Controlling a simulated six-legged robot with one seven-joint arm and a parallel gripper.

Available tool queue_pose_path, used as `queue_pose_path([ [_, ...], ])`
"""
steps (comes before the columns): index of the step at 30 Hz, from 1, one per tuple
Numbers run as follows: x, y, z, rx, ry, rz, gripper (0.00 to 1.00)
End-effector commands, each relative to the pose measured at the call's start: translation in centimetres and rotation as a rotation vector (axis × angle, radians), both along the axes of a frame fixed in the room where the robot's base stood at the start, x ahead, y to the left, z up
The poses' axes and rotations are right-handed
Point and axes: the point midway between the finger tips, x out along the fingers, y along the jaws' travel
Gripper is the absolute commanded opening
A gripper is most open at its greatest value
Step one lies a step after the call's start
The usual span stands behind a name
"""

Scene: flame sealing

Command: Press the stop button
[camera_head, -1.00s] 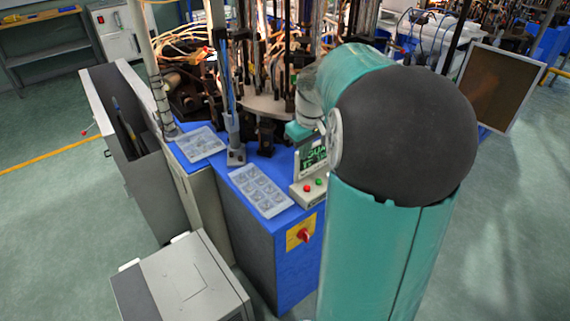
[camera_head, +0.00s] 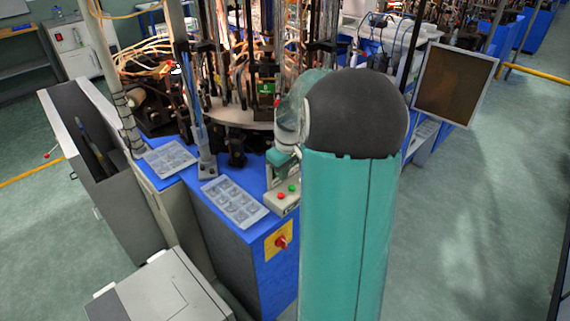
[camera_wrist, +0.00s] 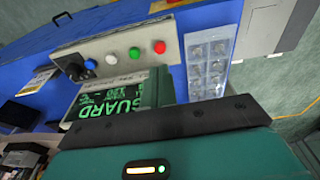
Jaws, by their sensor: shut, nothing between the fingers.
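The red stop button (camera_wrist: 160,47) is at the right end of a button row on a grey control panel (camera_wrist: 205,15) in the wrist view. It also shows in the head view (camera_head: 281,196), on the box at the blue bench's front edge. A green button (camera_wrist: 134,53), a white one (camera_wrist: 111,59) and a blue one (camera_wrist: 90,64) sit beside it. My gripper (camera_wrist: 165,122) fills the bottom of the wrist view, shut and empty, apart from the button. Its fingertips are not clearly seen. In the head view my arm hides part of the box.
A black knob (camera_wrist: 72,67) is on the same panel. A clear tray (camera_head: 234,202) lies beside the box. A red rotary switch (camera_head: 282,242) is on the bench's front. A framed panel (camera_head: 455,84) stands at right.

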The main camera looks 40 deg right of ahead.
Motion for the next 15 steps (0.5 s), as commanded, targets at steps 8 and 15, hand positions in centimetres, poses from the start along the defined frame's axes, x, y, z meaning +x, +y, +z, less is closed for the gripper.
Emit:
queue_pose_path([
  [8,0.7,-0.1,-5.4,0.003,0.003,-0.001,0.0],
  [15,1.1,-0.1,-7.6,0.0,0.0,0.0,0.0],
])
